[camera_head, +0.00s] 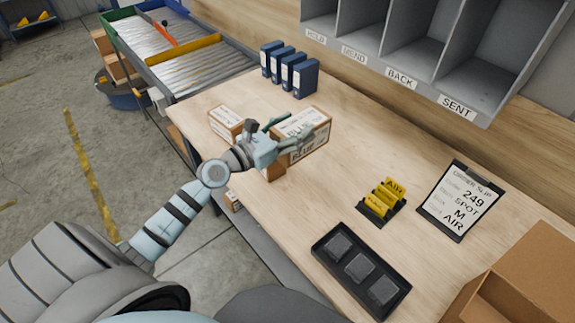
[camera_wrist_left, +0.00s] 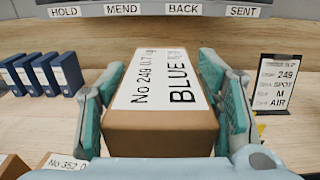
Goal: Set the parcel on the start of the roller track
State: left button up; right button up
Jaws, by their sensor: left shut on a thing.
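The parcel (camera_head: 307,138) is a brown carton whose white label reads No 249 and BLUE in the wrist view (camera_wrist_left: 160,132). My left gripper (camera_head: 293,128) is shut on it, with one teal finger along each side in the wrist view (camera_wrist_left: 163,75). The parcel is over the wooden table; I cannot tell whether it touches the top. The roller track (camera_head: 205,72) runs off the table's far left end, with silver rollers, a yellow bar (camera_head: 183,50) across it and an orange lever (camera_head: 164,33). My right gripper is not in view.
Another labelled carton (camera_head: 226,122) stands left of my gripper. Blue binders (camera_head: 289,70) stand behind, below grey cubbies (camera_head: 390,35).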

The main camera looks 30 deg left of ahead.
pick_arm(q)
notch_tip(320, 180, down, 18)
jog(key=b, duration=0.9)
jog(key=shift+r, duration=0.35)
jog(key=o, duration=1.9)
